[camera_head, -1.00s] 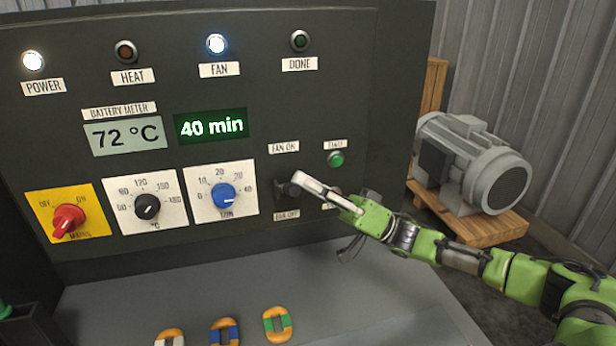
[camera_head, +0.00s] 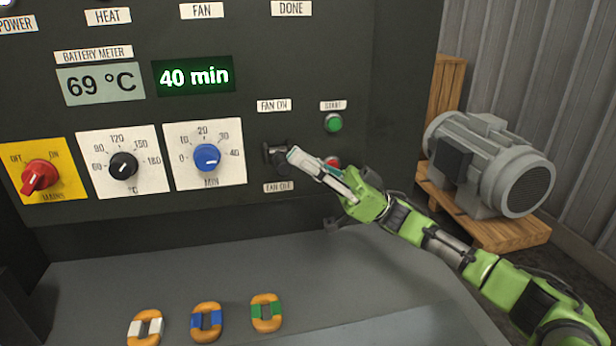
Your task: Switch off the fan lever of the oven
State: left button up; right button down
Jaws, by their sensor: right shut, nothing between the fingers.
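The oven's fan lever (camera_head: 276,158) is a small dark lever on the dark control panel (camera_head: 290,60), between the FAN ON label (camera_head: 274,105) and the FAN OFF label (camera_head: 279,187). My right gripper (camera_head: 294,156) is shut, with its pale fingertips at the lever's right side. The fingers partly cover the lever, and I cannot tell whether they touch it or its exact setting. The FAN label (camera_head: 201,11) shows at the top, but its lamp is out of view. My left gripper is not in view.
A green START button (camera_head: 333,122) and a partly covered red button (camera_head: 332,162) sit right of the lever. The blue timer knob (camera_head: 207,157), black temperature knob (camera_head: 123,165) and red mains switch (camera_head: 40,176) are left. A grey motor (camera_head: 485,160) stands on a pallet.

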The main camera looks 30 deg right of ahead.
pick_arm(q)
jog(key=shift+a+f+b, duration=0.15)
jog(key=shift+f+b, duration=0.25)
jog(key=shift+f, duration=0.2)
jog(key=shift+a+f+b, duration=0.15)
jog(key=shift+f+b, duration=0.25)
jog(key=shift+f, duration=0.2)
pick_arm(e)
jog(key=f, duration=0.3)
jog(key=shift+w+a, duration=0.1)
jog(key=shift+a, duration=0.1)
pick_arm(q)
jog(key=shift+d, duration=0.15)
pick_arm(e)
jog(key=shift+f, duration=0.1)
